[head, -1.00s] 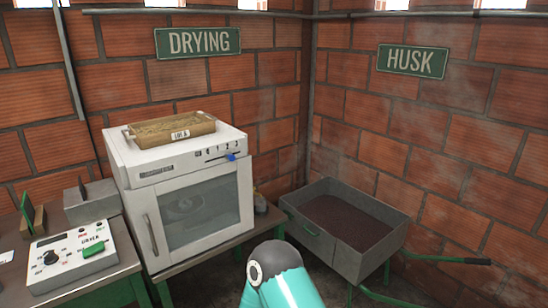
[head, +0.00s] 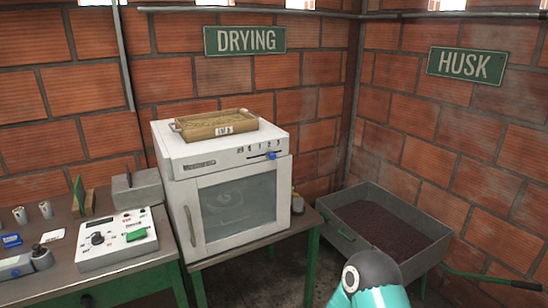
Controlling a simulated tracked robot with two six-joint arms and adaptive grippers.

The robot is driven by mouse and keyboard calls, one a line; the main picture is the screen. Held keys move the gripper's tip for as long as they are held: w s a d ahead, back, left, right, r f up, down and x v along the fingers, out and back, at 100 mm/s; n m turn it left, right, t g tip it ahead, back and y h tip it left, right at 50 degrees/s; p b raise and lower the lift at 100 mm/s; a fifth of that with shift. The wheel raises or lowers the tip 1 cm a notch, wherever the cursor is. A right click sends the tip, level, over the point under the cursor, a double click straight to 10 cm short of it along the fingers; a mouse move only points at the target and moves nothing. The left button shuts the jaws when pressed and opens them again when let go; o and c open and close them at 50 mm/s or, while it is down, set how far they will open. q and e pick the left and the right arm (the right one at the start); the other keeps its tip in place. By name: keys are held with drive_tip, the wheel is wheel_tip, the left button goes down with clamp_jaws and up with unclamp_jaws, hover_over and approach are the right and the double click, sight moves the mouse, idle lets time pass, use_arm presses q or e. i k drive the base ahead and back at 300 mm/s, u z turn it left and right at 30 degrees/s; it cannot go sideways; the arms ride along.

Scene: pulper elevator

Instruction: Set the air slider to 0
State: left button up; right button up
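The air slider is most likely the blue knob (head: 271,155) on a slot in the front panel of the white drying oven (head: 171,150). A row of small marks with numbers runs above the slot. The knob sits toward the right end of this row, away from the left end. The exact number it points at is too small to tell. Neither gripper is in view. Only a teal link of one of my arms, with a dark joint cap, shows at the lower right, well in front of the oven and apart from it.
A wooden tray (head: 217,131) of grain lies on the oven. The left bench holds a white meter box (head: 113,258) with a black dial and green part, a grey block (head: 138,192) and small metal cups. A husk cart (head: 426,209) stands right, under the HUSK sign (head: 466,65).

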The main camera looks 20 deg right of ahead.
sight(271, 154)
drive_tip(key=u, duration=0.05)
drive_tip(key=i, duration=1)
drive_tip(key=z, duration=0.05)
